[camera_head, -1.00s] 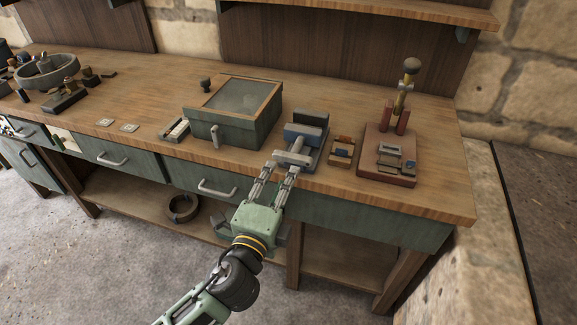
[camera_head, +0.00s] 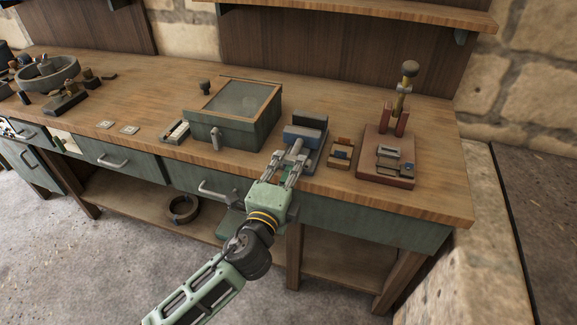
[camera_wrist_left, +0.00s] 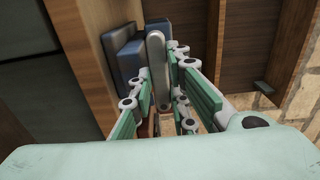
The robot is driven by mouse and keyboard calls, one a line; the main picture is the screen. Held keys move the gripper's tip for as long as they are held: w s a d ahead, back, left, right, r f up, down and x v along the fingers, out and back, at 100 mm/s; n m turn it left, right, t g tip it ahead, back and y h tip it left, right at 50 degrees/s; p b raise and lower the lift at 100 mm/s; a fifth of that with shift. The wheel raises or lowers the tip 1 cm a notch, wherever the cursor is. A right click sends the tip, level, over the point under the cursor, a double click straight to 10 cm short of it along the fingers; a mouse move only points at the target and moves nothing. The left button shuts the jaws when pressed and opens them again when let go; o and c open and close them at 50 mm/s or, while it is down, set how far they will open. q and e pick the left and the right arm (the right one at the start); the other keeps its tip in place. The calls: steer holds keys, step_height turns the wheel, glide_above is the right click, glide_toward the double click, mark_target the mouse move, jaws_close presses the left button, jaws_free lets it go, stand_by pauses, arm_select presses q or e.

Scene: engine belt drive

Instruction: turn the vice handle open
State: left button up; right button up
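The small blue-grey bench vice (camera_head: 303,132) stands near the front edge of the workbench. Its grey handle (camera_head: 297,147) sticks out towards me as a bar. In the left wrist view the handle (camera_wrist_left: 156,65) is a rounded grey bar between the fingers, beside the blue vice jaws (camera_wrist_left: 128,58). My left gripper (camera_head: 287,160) reaches in from the front. Its fingers lie close on both sides of the handle and look shut on it; the exact contact is partly hidden by the finger links. My right gripper is not in view.
A green glass-topped box (camera_head: 233,112) stands left of the vice. A small wooden block set (camera_head: 341,152) and a red-based stand (camera_head: 388,168) are to its right. The bench's right front corner is clear.

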arm_select(q)
jaws_close()
